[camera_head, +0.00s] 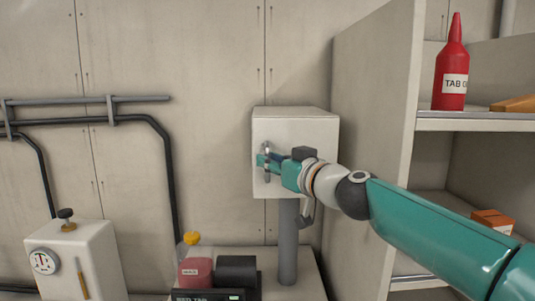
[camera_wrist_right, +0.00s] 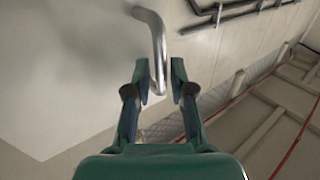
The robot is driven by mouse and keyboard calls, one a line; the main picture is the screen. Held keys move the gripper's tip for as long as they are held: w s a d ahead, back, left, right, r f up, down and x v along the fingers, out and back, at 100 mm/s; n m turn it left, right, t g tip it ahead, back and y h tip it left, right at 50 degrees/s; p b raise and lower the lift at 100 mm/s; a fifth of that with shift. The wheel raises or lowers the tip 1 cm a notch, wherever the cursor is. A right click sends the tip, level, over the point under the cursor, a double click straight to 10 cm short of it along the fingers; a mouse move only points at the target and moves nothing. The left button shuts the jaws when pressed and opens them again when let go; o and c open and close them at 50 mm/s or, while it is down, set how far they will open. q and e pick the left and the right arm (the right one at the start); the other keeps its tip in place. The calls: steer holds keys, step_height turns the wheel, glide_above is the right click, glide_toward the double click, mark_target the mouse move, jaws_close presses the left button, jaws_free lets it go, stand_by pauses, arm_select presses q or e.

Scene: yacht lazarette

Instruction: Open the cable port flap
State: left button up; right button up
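A white box (camera_head: 292,128) stands on a grey post in front of the wall, and its front face looks like the flap. A bent metal handle (camera_head: 265,149) is on the left part of that face. My right gripper (camera_head: 266,162) is at this handle. In the right wrist view the handle (camera_wrist_right: 158,45) hangs down between the fingertips of the right gripper (camera_wrist_right: 163,82). The fingers are apart, with a clear gap on the right of the handle; the left finger is close to it, and touching cannot be told. My left gripper is out of view.
An open shelf (camera_head: 475,121) with a red bottle (camera_head: 453,65) stands close on the right. Black pipes (camera_head: 160,135) run along the wall at left. Below are a white gauge box (camera_head: 90,262) and a red container (camera_head: 195,273). The wall area left of the box is clear.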

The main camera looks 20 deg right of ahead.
steer(key=shift+w+a, duration=0.25)
steer(key=shift+w, duration=0.4)
jaws_close()
